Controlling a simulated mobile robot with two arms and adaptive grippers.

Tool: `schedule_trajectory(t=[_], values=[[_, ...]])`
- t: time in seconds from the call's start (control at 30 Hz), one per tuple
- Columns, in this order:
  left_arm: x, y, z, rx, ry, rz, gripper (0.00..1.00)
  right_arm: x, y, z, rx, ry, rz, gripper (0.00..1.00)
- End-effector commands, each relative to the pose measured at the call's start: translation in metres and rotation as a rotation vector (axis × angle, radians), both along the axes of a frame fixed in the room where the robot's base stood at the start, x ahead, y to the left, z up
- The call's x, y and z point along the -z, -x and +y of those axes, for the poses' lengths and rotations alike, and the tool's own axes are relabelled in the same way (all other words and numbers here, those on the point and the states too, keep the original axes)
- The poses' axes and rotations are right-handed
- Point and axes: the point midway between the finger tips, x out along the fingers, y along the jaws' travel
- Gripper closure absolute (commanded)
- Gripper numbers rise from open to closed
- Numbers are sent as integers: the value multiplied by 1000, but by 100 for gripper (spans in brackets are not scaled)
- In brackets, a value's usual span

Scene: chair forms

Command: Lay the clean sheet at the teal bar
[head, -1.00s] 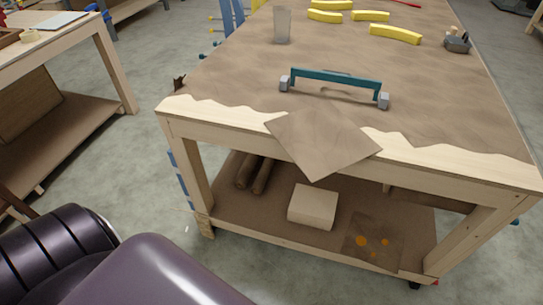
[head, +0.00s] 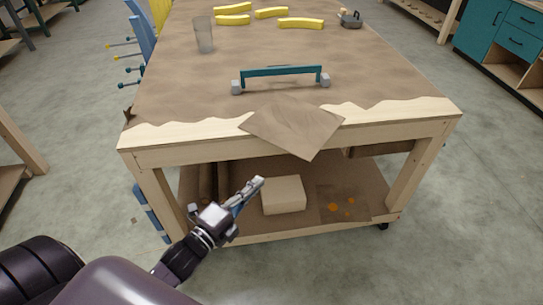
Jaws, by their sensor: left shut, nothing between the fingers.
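The teal bar (head: 281,72) stands on two grey end blocks on top of the workbench (head: 390,108). A brown sheet (head: 293,127), with no stains that I can see, lies just in front of the bar and hangs over the bench's front edge. Another brown sheet with orange spots (head: 342,204) lies on the lower shelf. My left gripper (head: 258,182) is shut and empty, in front of the lower shelf and left of a pale block. It is below the overhanging sheet and apart from it. My right gripper is not in view.
The pale block (head: 284,195) sits on the lower shelf (head: 240,225), with brown rolls (head: 206,180) behind my gripper. A clear cup (head: 203,36) and several yellow curved pieces (head: 301,23) stand farther back on the bench. Teal cabinets (head: 500,40) are at the right.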

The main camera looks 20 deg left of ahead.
Motion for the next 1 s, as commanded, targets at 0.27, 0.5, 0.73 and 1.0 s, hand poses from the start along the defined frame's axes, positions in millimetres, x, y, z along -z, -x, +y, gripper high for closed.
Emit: schedule_trajectory(t=[0.27, 0.5, 0.73, 1.0], values=[[-3, -48, -9, -1, 3, 0, 100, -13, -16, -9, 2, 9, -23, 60], [-2, -93, -18, -1, 4, 2, 100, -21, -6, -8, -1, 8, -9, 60], [0, -118, 0, -1, 2, 4, 100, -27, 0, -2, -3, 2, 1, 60], [1, -124, 5, -1, 3, 4, 100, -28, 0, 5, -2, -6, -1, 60]])
